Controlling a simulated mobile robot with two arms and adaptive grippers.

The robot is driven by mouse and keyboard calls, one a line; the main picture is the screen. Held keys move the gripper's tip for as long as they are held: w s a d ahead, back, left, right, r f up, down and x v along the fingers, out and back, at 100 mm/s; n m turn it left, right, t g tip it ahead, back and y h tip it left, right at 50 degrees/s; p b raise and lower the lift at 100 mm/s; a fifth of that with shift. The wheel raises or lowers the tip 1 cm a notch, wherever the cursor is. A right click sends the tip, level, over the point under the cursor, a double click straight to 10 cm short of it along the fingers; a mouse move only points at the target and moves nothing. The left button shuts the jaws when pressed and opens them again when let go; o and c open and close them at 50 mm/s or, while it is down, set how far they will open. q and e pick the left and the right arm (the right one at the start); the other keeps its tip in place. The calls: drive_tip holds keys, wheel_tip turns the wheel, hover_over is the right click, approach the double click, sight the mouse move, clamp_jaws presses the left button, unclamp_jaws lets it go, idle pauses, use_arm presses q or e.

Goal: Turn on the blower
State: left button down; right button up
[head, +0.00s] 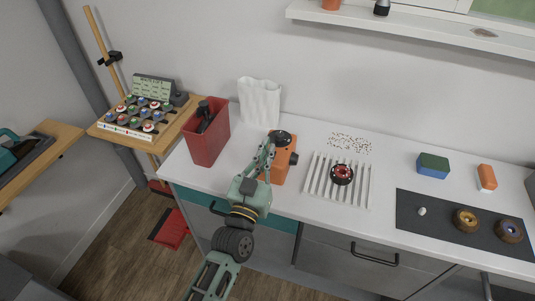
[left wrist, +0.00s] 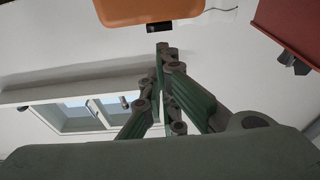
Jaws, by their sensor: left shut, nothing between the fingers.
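The blower appears to be the orange box (head: 281,170) with a dark round top and a small dark knob on its right side, standing on the white counter. My left gripper (head: 270,142) is at its left front, fingertips close to the top. It partly hides the box, and I cannot tell from this view whether it touches. In the left wrist view the orange body (left wrist: 150,10) fills the top edge, with a small black part under it. The closed fingertips (left wrist: 161,48) lie just below that part, with nothing between them. My right gripper is not in view.
A red bin (head: 208,140) with a dark tool and a white bag (head: 260,103) stand left of the box. A white slotted rack (head: 322,190) with a red-and-black wheel is on its right. Further right are a dark mat (head: 440,228), a blue-green block (head: 433,167) and an orange item (head: 487,177).

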use_arm(q)
drive_tip(key=shift+s+f, duration=0.1)
drive_tip(key=shift+f, duration=0.5)
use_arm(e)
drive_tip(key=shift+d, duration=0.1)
